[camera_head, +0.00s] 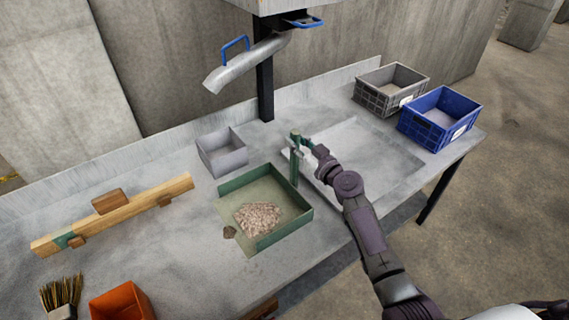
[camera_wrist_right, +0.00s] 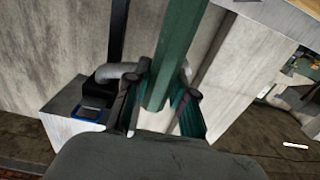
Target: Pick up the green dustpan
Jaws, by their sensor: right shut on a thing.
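The green dustpan (camera_head: 231,188) sits on the grey table with a heap of brownish grain (camera_head: 258,218) in it. Its green handle (camera_head: 294,163) stands upright at its right back side. My right gripper (camera_head: 300,146) is at the upper part of that handle. In the right wrist view, the green handle (camera_wrist_right: 176,55) passes between the two fingers of my right gripper (camera_wrist_right: 163,105), which are shut on it. The pan itself is not seen in the wrist view. My left gripper is not seen in either view.
A shallow grey tray (camera_head: 397,150) lies right of the dustpan. A grey box (camera_head: 221,151) stands behind it. A grey crate (camera_head: 391,87) and a blue crate (camera_head: 438,116) stand at the back right. A wooden beam (camera_head: 130,208), a brush (camera_head: 62,297) and an orange box (camera_head: 122,300) are left.

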